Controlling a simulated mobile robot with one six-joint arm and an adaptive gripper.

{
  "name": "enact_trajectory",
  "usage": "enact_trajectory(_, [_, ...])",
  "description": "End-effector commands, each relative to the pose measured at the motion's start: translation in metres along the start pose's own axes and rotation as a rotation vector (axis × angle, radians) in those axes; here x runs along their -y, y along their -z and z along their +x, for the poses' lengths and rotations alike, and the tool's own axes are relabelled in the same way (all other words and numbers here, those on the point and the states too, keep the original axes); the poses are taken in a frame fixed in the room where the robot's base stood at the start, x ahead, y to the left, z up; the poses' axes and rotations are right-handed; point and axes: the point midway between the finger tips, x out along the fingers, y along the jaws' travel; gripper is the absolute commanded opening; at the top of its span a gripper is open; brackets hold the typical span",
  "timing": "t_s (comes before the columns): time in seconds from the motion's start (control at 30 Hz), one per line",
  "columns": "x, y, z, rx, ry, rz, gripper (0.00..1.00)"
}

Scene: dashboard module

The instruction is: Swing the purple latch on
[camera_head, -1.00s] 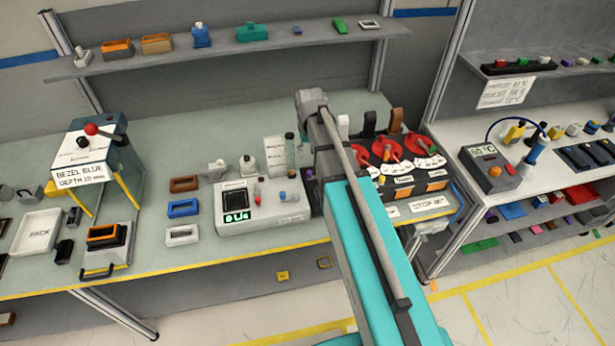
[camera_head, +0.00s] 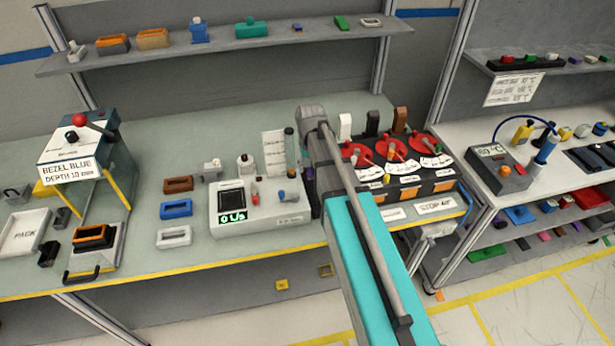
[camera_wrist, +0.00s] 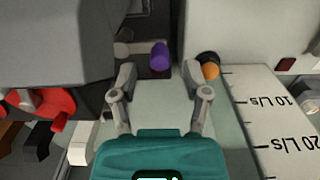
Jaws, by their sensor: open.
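The purple latch (camera_wrist: 159,56) is a short rounded purple piece near the top middle of the wrist view, in front of a dark slot between grey housings. My gripper (camera_wrist: 159,76) is open, with one finger to each side and the latch just beyond and between the fingertips in the picture. Nothing is held, and I cannot tell whether a finger touches the latch. In the head view my own arm (camera_head: 370,240) covers the gripper, and I cannot make out the latch there.
In the wrist view an orange-tipped knob (camera_wrist: 210,71) is close right of the right finger, near a flow scale (camera_wrist: 270,115). A red part (camera_wrist: 45,105) is at left. In the head view a meter box (camera_head: 262,220) and red dials (camera_head: 395,147) flank my arm.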

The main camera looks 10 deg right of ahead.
Motion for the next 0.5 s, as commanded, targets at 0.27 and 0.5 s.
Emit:
enact_trajectory(0.27, [0.0, 0.0, 0.021, 0.0, 0.0, 0.001, 0.61])
enact_trajectory(0.5, [-0.001, 0.0, 0.026, 0.0, 0.0, 0.001, 0.61])
